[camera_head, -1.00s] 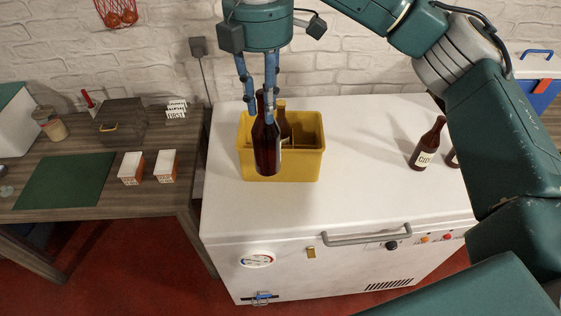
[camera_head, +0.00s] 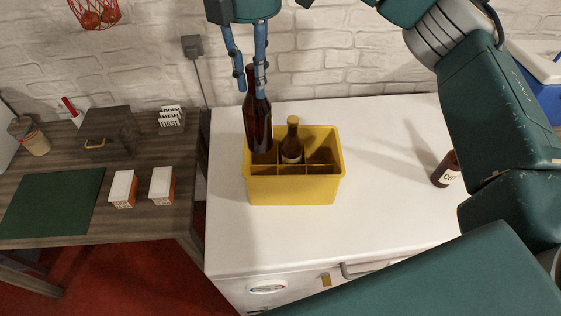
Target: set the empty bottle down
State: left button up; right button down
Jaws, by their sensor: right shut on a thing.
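My right gripper (camera_head: 250,86) is shut on the neck of a dark brown bottle (camera_head: 258,125) and holds it upright. No label shows on this bottle. Its base overlaps the left back compartment of the yellow crate (camera_head: 294,190); I cannot tell whether it is inside or still above it. Another brown bottle (camera_head: 292,145), with a yellowish cap and pale label, stands in the crate's back middle compartment. The other compartments that I can see look empty. My left gripper is not in view.
The crate stands on a white chest freezer (camera_head: 385,150). A brown labelled bottle (camera_head: 446,169) stands on the right, partly behind my right arm. The lid between is clear. At left, a wooden table (camera_head: 120,222) holds a green mat (camera_head: 52,200) and small boxes (camera_head: 162,186).

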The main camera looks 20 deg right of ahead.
aim_at(260, 127)
notch_tip(260, 127, down, 4)
jog(key=shift+s+r, duration=0.1)
jog(key=shift+r, duration=0.15)
jog(key=f, duration=0.2)
jog(key=f+p, duration=0.1)
jog(key=f, duration=0.2)
jog(key=s+f, duration=0.1)
jog(key=f, duration=0.2)
jog(key=shift+f, duration=0.1)
jog(key=f+p, duration=0.1)
jog(key=f, duration=0.3)
jog(key=shift+w, duration=0.2)
notch_tip(260, 127, down, 3)
jog(key=shift+f+p, duration=0.2)
jog(key=shift+p, duration=0.3)
jog(key=shift+f, duration=0.15)
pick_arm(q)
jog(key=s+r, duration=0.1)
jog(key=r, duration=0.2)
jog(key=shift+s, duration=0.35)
pick_arm(e)
jog(key=c, duration=1.5)
grip_release()
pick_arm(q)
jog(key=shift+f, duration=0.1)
